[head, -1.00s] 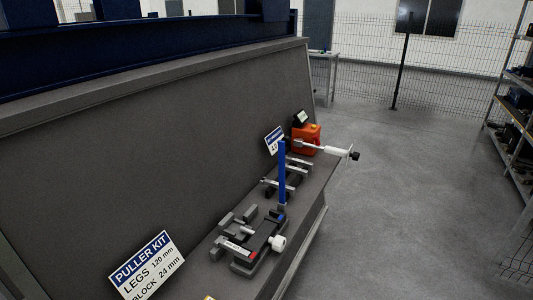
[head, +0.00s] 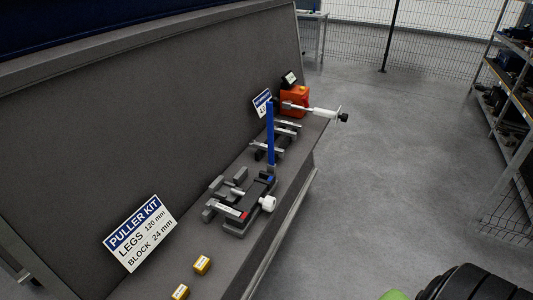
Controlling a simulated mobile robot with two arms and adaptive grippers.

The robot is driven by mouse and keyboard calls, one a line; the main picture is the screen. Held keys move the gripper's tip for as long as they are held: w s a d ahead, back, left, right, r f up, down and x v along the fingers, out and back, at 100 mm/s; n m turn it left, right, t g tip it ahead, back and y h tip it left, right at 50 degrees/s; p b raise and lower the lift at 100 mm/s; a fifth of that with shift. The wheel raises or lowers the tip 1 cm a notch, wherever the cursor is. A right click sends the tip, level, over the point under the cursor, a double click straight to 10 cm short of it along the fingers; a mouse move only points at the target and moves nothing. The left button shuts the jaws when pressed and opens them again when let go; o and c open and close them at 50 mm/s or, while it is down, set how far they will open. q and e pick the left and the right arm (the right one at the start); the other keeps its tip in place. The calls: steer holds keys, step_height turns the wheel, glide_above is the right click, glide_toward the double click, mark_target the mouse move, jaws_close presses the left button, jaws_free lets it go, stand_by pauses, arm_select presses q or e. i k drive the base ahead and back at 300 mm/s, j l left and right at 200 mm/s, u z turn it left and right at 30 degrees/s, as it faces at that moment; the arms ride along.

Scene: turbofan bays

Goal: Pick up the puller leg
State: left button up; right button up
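A puller kit stands on the ledge in the head view. Its dark block (head: 240,215) carries a white knob (head: 267,203) and a red mark. Several grey bars lie at its left, among them a long bar (head: 225,209) that looks like a puller leg; I cannot tell for sure which piece is the leg. A second group of grey and black bars (head: 285,128) lies further back, behind a blue upright post (head: 270,135). Neither of my grippers is in view.
A sign (head: 139,232) reads "PULLER KIT, LEGS 120 mm, BLOCK 24 mm". Two yellow blocks (head: 202,264) lie in front. An orange box (head: 294,101) and a white tool (head: 322,113) stand at the back. A grey panel (head: 150,110) rises behind the ledge.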

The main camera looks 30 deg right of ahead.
mark_target(282, 132)
steer(key=i+l+u, duration=0.1)
steer(key=l, duration=0.4)
steer(key=i+l+u, duration=0.1)
steer(key=l, duration=0.45)
steer(key=i+l+u, duration=0.1)
steer(key=l, duration=0.4)
steer(key=i+l+u, duration=0.15)
steer(key=l, duration=0.4)
